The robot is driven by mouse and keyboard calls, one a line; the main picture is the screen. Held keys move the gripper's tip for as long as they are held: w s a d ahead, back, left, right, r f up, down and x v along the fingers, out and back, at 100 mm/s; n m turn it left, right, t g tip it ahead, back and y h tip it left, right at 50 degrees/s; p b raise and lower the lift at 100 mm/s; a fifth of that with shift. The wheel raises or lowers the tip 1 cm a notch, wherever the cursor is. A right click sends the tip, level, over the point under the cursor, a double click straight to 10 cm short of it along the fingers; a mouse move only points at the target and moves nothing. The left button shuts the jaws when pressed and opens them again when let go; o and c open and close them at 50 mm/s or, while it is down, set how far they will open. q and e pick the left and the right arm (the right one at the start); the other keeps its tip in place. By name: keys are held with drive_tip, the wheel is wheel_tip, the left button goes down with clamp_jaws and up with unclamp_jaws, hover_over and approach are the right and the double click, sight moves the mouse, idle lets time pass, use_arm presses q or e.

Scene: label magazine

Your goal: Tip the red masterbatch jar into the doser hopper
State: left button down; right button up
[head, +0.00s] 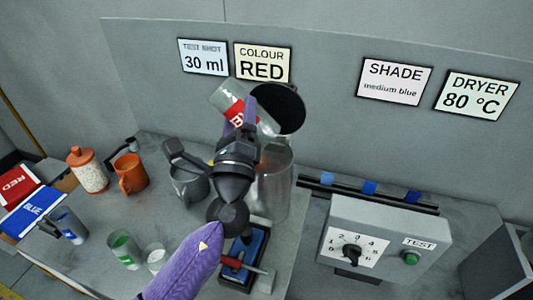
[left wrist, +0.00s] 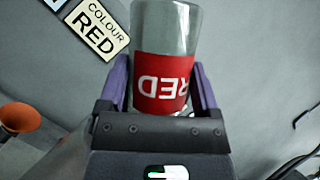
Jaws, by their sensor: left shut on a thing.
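My left gripper (head: 242,118) is shut on the red masterbatch jar (head: 228,97), a clear jar with a red label. The jar is raised and steeply tilted, one end to the upper left and the other low toward the doser hopper (head: 275,185), a grey metal cylinder. In the left wrist view the jar (left wrist: 165,82) sits between purple fingers and its RED label reads upside down. I see no red contents through its clear parts. My right gripper is not in view.
A blue-labelled jar (head: 68,226), a green jar (head: 124,249) and a white cup (head: 156,260) stand front left. An orange mug (head: 131,173) and a grey jug (head: 188,184) stand behind. A control box (head: 385,240) with dial and green button is at right.

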use_arm(q)
drive_tip(key=shift+d+r+m+h, duration=0.1)
drive_tip(key=shift+d+m+h, duration=0.1)
drive_tip(key=shift+m+h, duration=0.3)
idle(0.8)
